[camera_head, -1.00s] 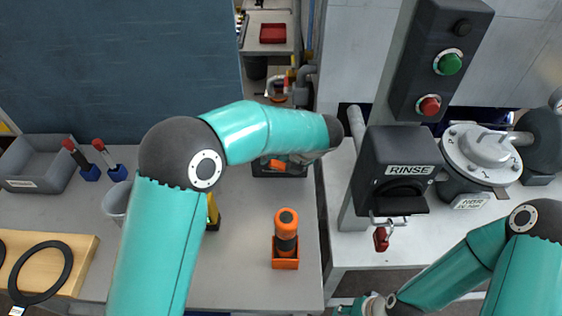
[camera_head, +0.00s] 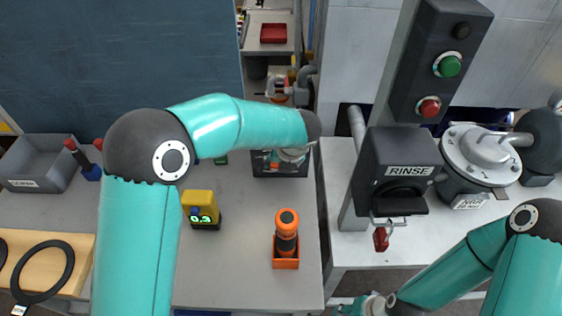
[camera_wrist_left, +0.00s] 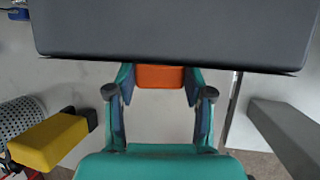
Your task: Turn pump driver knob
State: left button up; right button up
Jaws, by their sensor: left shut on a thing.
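The dark box-like pump driver (camera_head: 258,168) stands at the back of the left table, partly hidden by my left forearm. Its dark body fills the top of the left wrist view (camera_wrist_left: 170,35). An orange knob (camera_wrist_left: 160,76) shows just below the body's lower edge in that view. My left gripper (camera_wrist_left: 160,90) has a finger on each side of the knob and is shut on it. In the head view this gripper (camera_head: 288,156) is small and partly covered by the wrist. My right gripper (camera_head: 362,307) is at the bottom edge, cut off, its opening unclear.
A yellow device (camera_head: 200,205) stands left of an orange-and-black tool (camera_head: 286,235) in its holder. A grey bin (camera_head: 40,165) is at the far left. A RINSE unit (camera_head: 398,165) with a red-handled valve (camera_head: 381,238) stands on the right table, across a gap.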

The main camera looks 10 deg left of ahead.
dwell(0.3)
pick_arm(q)
jog(key=o, duration=1.2)
jog(key=shift+c, duration=0.2)
jog(key=v, duration=1.2)
jog(key=shift+a, duration=0.2)
